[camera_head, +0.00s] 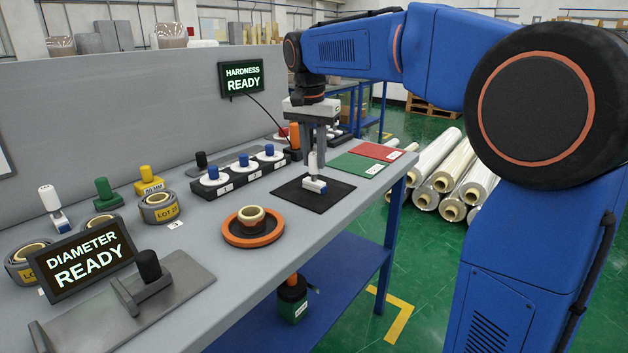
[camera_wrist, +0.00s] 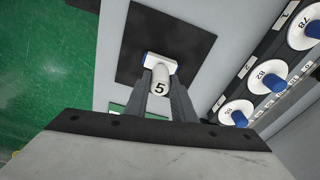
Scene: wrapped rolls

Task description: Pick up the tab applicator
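A white-handled tool with a blue-edged white base, apparently the tab applicator (camera_head: 314,183), stands upright on a black mat (camera_head: 338,193). In the wrist view, the same tool (camera_wrist: 160,82) has a "5" on top of its handle. My gripper (camera_head: 314,160) points straight down over it. In the wrist view, the fingers of my gripper (camera_wrist: 163,88) are on either side of the handle, very close to it. Whether they press on the handle cannot be told. The base appears to rest on the mat.
An orange ring with a small roll (camera_head: 252,222) lies left of the mat. A black rack of white discs with blue knobs (camera_head: 240,172) stands behind. Red (camera_head: 376,151) and green (camera_head: 358,165) mats lie to the right. A similar white-handled tool (camera_head: 52,206) stands far left.

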